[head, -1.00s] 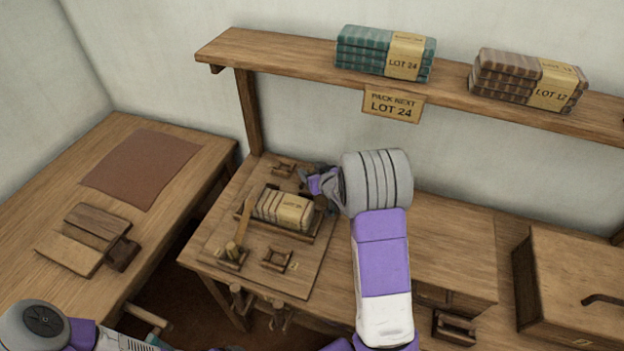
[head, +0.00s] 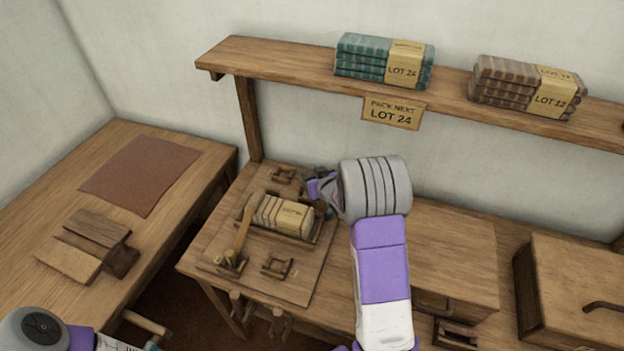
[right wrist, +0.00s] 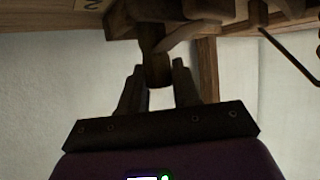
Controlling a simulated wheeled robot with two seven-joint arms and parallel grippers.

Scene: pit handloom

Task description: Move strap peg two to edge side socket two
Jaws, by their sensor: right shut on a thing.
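My right gripper (head: 320,190) is at the back right corner of the packing board (head: 300,290), beside the cloth bundle (head: 283,214). In the right wrist view its two fingers (right wrist: 157,82) are shut on a dark wooden peg (right wrist: 157,68), which looks like strap peg two. In the head view my gripper and arm partly hide this peg. Another wooden peg (head: 232,258) with a pale strap (head: 245,226) stands at the board's front left. One empty-looking socket (head: 277,265) is at the front right, another (head: 282,175) at the back. My left gripper is out of view.
A shelf (head: 290,82) with teal (head: 370,60) and brown (head: 500,85) cloth stacks is above. A wooden box (head: 580,280) stands at the right. The left table (head: 50,220) holds a brown mat (head: 140,173) and wooden blocks (head: 95,235).

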